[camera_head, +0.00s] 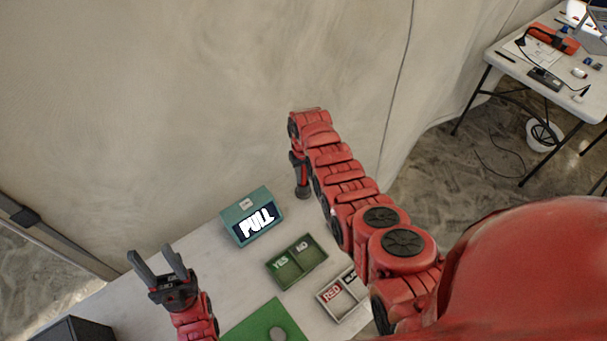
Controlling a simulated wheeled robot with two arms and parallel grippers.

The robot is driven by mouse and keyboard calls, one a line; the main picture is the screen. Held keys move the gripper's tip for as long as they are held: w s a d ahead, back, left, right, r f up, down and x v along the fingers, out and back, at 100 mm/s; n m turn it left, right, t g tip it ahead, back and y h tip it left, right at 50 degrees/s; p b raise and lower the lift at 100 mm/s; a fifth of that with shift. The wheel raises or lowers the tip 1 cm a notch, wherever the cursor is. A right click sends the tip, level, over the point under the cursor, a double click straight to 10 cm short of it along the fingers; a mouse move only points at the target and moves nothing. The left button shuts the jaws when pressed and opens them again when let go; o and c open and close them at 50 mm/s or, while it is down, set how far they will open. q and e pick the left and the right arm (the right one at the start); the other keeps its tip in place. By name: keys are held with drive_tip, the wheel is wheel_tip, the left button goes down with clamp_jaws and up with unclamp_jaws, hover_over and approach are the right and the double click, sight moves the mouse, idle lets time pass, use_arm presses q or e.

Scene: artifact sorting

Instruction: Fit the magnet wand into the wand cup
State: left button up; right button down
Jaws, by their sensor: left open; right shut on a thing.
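My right gripper (297,160) points down past the table's back edge area, right of the teal box, and is shut on a slim thing. A reddish shaft with a dark lower end (303,192) shows below it, seemingly the magnet wand. I cannot make out the wand cup apart from this dark end, nor tell whether the two touch. My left gripper (151,254) is open and empty at the left, its two dark fingers spread and pointing up in the picture.
A green mat (245,329) bears a grey round thing (278,334). A wall stands behind.

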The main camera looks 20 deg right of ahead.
drive_tip(key=shift+f, duration=0.25)
drive_tip(key=shift+f, duration=0.15)
drive_tip(key=c, duration=0.7)
unclamp_jaws()
